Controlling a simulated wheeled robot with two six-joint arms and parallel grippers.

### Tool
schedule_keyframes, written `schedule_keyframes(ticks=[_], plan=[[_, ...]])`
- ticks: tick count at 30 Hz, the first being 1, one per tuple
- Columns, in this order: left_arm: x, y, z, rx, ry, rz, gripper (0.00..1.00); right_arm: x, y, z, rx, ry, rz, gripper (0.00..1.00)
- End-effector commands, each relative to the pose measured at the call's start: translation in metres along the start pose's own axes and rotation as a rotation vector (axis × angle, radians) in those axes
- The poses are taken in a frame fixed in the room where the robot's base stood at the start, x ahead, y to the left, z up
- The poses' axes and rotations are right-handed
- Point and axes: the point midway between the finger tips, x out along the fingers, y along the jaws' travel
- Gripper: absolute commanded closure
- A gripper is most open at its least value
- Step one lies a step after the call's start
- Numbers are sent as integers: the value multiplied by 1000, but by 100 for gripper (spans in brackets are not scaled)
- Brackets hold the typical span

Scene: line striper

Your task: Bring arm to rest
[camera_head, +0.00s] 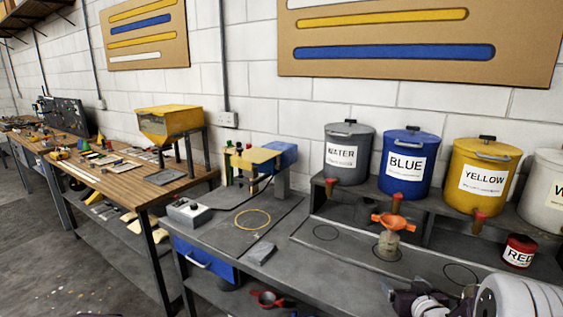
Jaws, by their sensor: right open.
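My right arm (515,300) comes in at the bottom right corner, low in front of the grey bench. My right gripper (402,297) is at the bottom edge, partly cut off by the frame. It is open, and I see nothing held in it. My left gripper is out of view. An orange funnel (393,221) sits on a small pale container on the bench, behind and above the right gripper and apart from it.
A small red can (518,251) is near the right arm. A control box (188,211) and yellow ring (253,219) lie left. Floor (60,260) is open at left.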

Motion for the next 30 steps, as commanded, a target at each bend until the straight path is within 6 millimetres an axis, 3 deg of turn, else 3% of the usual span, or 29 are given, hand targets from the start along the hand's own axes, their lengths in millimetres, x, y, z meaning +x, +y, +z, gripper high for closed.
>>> schedule_keyframes(ticks=[6,10,14,17,21,24,27,30], plan=[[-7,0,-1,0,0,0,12,-5,-56,-31,-46,39,-95,18],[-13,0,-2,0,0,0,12,-19,-102,-30,-65,-36,-137,18],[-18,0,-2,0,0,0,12,-42,-127,3,-76,-220,-132,18],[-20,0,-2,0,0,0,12,-68,-137,42,-77,-406,-115,18],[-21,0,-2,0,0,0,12,-123,-135,107,-54,-728,-79,18],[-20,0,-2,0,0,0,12,-160,-131,143,-27,-928,-58,18],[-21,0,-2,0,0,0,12,-186,-130,160,-20,-1053,-58,18],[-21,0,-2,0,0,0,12,-196,-130,166,-30,-1098,-62,18]])
